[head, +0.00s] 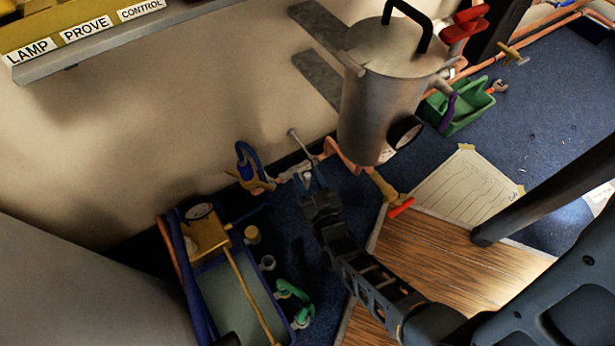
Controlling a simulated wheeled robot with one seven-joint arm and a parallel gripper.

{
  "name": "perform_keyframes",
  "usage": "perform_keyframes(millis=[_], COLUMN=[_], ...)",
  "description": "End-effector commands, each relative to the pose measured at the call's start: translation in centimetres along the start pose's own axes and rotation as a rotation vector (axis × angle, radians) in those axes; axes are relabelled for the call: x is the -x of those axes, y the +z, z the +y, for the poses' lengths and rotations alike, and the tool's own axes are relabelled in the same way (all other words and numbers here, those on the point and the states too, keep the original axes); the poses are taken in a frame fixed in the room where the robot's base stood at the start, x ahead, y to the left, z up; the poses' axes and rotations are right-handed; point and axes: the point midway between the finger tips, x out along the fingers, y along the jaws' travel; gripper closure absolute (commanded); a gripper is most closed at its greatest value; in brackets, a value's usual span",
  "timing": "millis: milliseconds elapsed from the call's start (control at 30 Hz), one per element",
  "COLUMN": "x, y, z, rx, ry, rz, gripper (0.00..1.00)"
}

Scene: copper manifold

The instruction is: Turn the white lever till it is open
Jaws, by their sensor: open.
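A thin white lever (300,144) with a small knob at its upper end leans up and to the left from the copper pipework, left of the large metal tank. Its lower end meets the pipe near a pale fitting (290,174), partly hidden by my gripper. My gripper (313,174) is open, with its fingers pointing up the picture at the foot of the lever. I cannot tell whether the fingers touch the lever or stand around it.
The metal tank (375,110) with a gauge stands just right of the lever. A blue-handled valve (245,160) is close on the left, and a red-handled brass valve (400,207) on the right.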

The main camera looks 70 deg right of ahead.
Motion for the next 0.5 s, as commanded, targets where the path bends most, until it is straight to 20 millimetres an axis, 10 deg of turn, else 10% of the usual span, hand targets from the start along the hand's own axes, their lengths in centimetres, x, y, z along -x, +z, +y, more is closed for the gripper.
perform_keyframes(millis=[500], x=[-0.77], y=[-0.03], z=[0.0], rx=[0.0], ry=[-0.001], rz=[0.0], gripper=[0.69])
